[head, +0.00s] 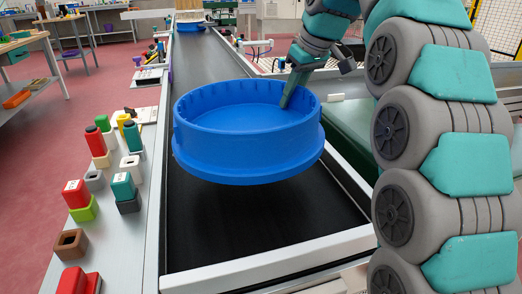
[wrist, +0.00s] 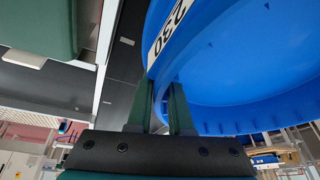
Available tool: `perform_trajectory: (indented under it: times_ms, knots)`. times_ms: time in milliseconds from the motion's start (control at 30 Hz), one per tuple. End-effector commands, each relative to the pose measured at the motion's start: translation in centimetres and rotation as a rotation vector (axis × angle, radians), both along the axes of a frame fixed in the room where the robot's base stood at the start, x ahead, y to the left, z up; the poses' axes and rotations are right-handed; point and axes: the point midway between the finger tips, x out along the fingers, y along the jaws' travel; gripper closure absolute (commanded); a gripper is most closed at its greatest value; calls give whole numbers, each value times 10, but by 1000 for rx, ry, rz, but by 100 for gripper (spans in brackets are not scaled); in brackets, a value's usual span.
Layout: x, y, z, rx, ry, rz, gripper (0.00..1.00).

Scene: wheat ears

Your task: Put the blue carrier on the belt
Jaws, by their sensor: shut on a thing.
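The blue carrier (head: 245,150), a round open tub with a wide lower rim, is over the black belt (head: 250,225) in the head view. It looks level and seems to hang a little above the belt, with dark belt showing below it. My gripper (head: 288,98) is shut on the carrier's wall at its right far side. In the wrist view the gripper's fingers (wrist: 168,100) pinch the wall of the carrier (wrist: 245,60), beside a white label (wrist: 168,32) reading 230. The carrier's inside looks empty where it shows.
A ledge with several coloured blocks (head: 122,190) runs along the belt's left side. A metal bar (head: 270,265) crosses the belt's near end. Farther along the belt stands another blue carrier (head: 190,20) with a pale load. The belt between them is clear.

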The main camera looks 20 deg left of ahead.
Motion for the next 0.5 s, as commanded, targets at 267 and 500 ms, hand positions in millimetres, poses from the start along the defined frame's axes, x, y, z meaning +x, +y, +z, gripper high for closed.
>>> perform_trajectory:
  times_ms: [267, 500]
  knots:
    - [-2, 0, -26, 0, 5, 2, 100]
    - [-1, 0, -49, 1, 1, -1, 100]
